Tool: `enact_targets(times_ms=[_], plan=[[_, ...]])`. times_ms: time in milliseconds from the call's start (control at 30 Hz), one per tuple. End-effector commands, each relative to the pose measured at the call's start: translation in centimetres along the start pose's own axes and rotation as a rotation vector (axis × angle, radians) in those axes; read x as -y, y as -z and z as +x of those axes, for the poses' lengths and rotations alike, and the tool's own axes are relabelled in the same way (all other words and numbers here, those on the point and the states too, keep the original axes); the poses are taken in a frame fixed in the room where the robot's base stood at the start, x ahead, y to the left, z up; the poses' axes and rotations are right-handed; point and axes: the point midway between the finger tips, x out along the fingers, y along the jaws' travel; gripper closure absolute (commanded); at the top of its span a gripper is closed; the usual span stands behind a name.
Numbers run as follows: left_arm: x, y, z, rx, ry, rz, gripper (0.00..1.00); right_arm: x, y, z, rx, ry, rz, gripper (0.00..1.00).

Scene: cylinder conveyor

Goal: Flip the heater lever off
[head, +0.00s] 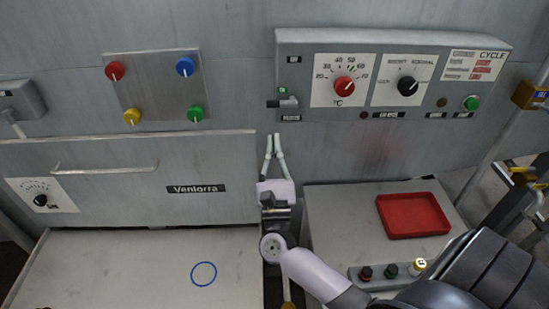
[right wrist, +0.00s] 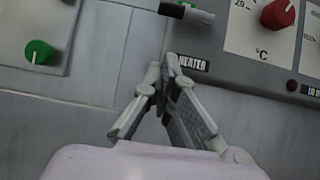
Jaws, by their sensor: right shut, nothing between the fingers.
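The heater lever (head: 287,102) is a small grey and dark lever at the left end of the grey control panel (head: 440,65), lying roughly horizontal. It also shows at the top of the right wrist view (right wrist: 186,12), above the HEATER label (right wrist: 192,64). My right gripper (head: 273,138) is shut and empty. Its fingers point up the wall, below the lever and a little to its left in the head view. In the right wrist view its fingertips (right wrist: 164,62) meet just left of the label, apart from the lever. My left gripper is not in view.
A red temperature knob (head: 344,86) and a black knob (head: 407,86) sit on the panel right of the lever. A plate with several coloured knobs (head: 155,85) is on the left. A red tray (head: 412,215) lies on the right worktop. The wall around the gripper is clear.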

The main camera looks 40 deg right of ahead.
Motion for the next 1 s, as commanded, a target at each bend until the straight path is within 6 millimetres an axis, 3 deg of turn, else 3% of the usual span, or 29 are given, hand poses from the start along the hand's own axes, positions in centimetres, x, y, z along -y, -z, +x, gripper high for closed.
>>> enact_targets(times_ms=[33, 100, 300, 1000], plan=[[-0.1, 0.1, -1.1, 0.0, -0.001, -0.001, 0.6, 0.0, -0.5, 1.5, 0.003, 0.0, -0.002, 1.0], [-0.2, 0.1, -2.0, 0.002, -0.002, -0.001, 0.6, 0.0, -1.1, 2.5, 0.0, 0.0, 0.0, 1.0], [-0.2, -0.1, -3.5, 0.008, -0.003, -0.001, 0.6, 0.0, -2.6, 3.9, 0.0, -0.001, -0.001, 1.0], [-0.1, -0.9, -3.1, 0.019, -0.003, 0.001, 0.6, 0.2, -2.6, 4.4, 0.0, 0.016, 0.023, 1.0]])
